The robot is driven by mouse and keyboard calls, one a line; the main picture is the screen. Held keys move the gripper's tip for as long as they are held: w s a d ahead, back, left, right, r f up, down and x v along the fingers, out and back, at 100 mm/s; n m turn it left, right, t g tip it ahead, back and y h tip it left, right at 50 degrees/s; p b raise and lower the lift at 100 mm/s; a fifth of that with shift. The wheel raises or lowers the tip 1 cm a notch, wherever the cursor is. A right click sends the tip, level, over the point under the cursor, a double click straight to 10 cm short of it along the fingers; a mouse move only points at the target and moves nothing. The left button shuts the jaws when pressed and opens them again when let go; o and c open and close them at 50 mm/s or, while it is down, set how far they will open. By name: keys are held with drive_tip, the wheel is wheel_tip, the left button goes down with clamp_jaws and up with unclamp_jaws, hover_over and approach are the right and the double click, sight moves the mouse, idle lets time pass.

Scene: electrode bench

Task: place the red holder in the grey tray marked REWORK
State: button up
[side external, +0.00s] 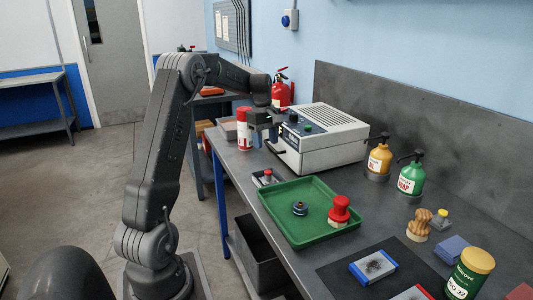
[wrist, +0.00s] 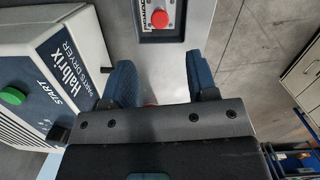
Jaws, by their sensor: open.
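A dark blue round piece (side external: 299,208) lies in the same tray. My gripper (side external: 265,138) hangs over the bench beside the dryer, well behind the green tray. In the wrist view my gripper (wrist: 160,85) shows its two blue fingers wide apart with no holder held between them.
The parts dryer (side external: 317,138) stands close beside my gripper, and a red and white can (side external: 244,128) is behind it. Yellow (side external: 379,158) and green (side external: 411,177) pump bottles line the back. A dark bin (side external: 262,258) is below the bench.

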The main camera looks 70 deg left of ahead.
drive_tip(key=s+d+r+m+t+y, duration=0.1)
drive_tip(key=d+r+m, duration=0.3)
drive_tip(key=d, duration=0.5)
drive_tip(key=s+d+r+m+t+y, duration=0.1)
drive_tip(key=d+r+m, duration=0.3)
drive_tip(key=d, duration=0.6)
drive_tip(key=s+d+f+m+t, duration=0.2)
drive_tip(key=s+d+m+t, duration=0.1)
drive_tip(key=s+d+m, duration=0.9)
drive_tip(key=s+d, duration=0.2)
drive_tip(key=d, duration=0.2)
drive_tip(key=shift+s+h, duration=0.3)
drive_tip(key=shift+s, duration=0.1)
